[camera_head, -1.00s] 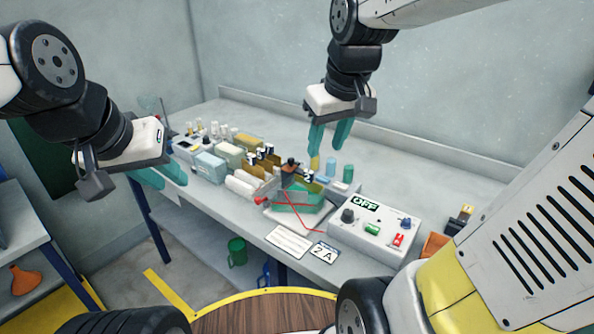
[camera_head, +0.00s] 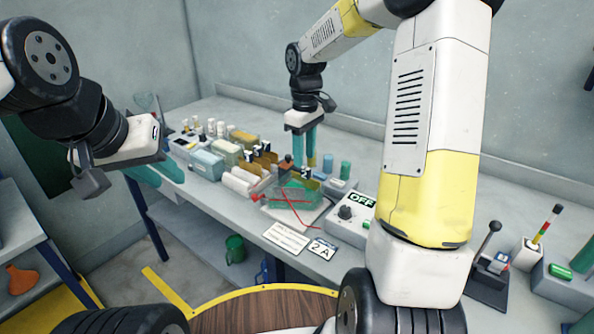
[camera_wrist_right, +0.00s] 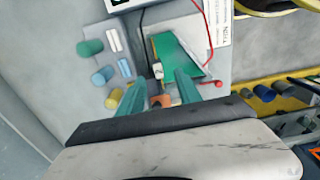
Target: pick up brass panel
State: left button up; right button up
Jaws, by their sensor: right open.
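My right gripper (camera_head: 304,150) points down over the bench with its teal fingers apart, behind the row of small clips. In the right wrist view the open fingers (camera_wrist_right: 158,85) show an orange piece (camera_wrist_right: 160,101) and a small white clip (camera_wrist_right: 158,70) between them, apparently not gripped. I cannot tell which is the brass panel meant. My left gripper (camera_head: 165,176) hangs open and empty left of the bench.
A green-filled tank (camera_head: 292,195) with red leads stands at the bench front. A control box (camera_head: 348,217) marked OFF is beside it, partly behind my right arm. Blue (camera_head: 328,163) and green (camera_head: 345,169) cylinders stand right of the gripper. A green mug (camera_head: 235,248) sits below.

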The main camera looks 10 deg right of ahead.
aim_at(306, 167)
jog(key=f, duration=0.5)
jog(key=shift+s+d, duration=0.1)
jog(key=shift+d, duration=0.15)
grip_shut()
